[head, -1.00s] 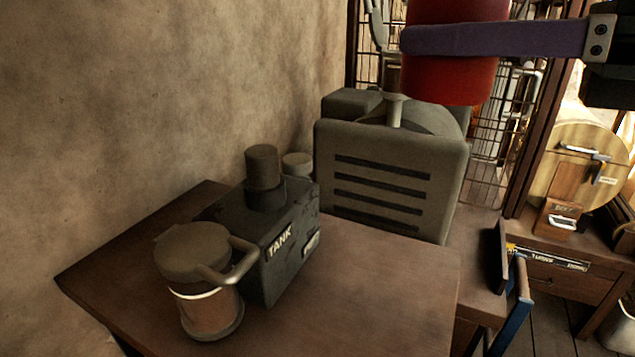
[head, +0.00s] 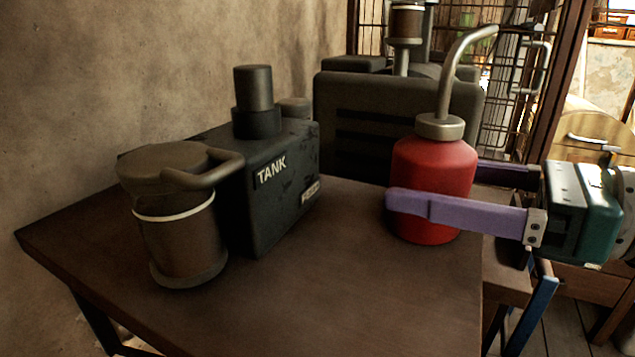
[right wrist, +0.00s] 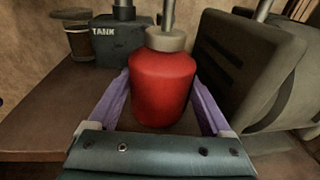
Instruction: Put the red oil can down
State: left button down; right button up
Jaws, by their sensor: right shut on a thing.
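The red oil can (head: 433,172) has a grey collar and a bent grey spout. It is upright at the right part of the wooden table (head: 330,310). My right gripper (head: 430,195) comes in from the right and is shut on the can, with its purple fingers along both sides. The can also shows in the right wrist view (right wrist: 162,88) between the two fingers. Its base looks at or very close to the tabletop; I cannot tell whether it touches. My left gripper is not in view.
A black tank (head: 270,180) labelled TANK stands left of the can. A brown lidded jug (head: 178,225) with a handle stands at the front left. A dark slotted machine casing (head: 350,120) stands behind. The table's front middle is clear.

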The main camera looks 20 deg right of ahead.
jog(key=shift+f, duration=0.15)
jog(key=o, duration=1.3)
jog(key=shift+r, duration=0.25)
jog(key=b+v, duration=0.1)
jog(key=v, duration=1.1)
